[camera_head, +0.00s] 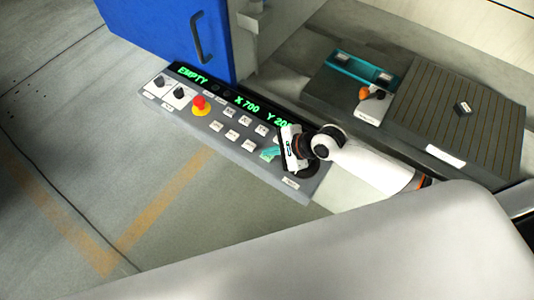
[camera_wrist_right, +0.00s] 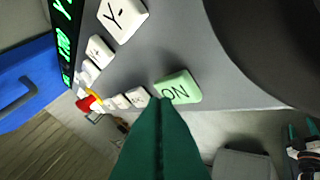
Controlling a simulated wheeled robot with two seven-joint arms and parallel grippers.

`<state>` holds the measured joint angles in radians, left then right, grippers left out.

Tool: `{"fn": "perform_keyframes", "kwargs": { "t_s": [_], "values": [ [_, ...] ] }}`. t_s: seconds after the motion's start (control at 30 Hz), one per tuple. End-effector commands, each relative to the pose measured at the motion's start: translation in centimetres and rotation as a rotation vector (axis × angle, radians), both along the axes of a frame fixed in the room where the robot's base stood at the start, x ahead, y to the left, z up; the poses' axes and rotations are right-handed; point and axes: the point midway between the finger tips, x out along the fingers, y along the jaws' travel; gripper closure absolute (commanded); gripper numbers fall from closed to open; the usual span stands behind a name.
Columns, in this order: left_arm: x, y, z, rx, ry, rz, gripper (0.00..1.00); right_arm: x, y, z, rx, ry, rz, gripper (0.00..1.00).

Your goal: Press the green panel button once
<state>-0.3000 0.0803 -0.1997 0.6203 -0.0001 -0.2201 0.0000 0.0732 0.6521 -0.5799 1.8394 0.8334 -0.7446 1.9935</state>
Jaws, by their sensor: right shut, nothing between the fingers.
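The green button (camera_wrist_right: 178,88), marked ON, sits on the grey control panel (camera_head: 228,144). My right gripper (camera_head: 268,154) is over the right end of the panel in the head view, where I cannot make out the button apart from the green fingers. In the right wrist view the green fingers (camera_wrist_right: 159,100) are shut together and empty. Their tips appear at the button's lower-left edge; I cannot tell whether they touch it.
White keys (camera_head: 231,135) and a red stop knob (camera_head: 200,105) are on the panel. A black round dial (camera_wrist_right: 270,40) is close beside the button. A blue door (camera_head: 165,35) stands behind the panel, and a slotted dark table (camera_head: 450,100) lies at the right.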

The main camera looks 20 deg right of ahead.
Motion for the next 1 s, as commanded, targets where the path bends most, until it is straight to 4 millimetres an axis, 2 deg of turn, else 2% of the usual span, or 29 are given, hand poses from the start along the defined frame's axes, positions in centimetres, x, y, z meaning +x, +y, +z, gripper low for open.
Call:
{"fn": "perform_keyframes", "kwargs": {
  "t_s": [0.03,0.3,1.0],
  "values": [
    [0.0,0.0,0.0,0.0,0.0,0.0,0.43,-0.5,0.0,-0.7,-0.002,0.017,0.001,1.0],
    [0.0,0.0,-0.1,0.0,0.0,-0.001,0.43,-0.7,0.0,-1.3,-0.004,0.026,0.001,1.0],
    [0.0,0.0,-0.1,0.0,0.0,-0.001,0.43,-0.8,0.0,-2.1,-0.004,0.03,0.0,1.0]
  ]
}}
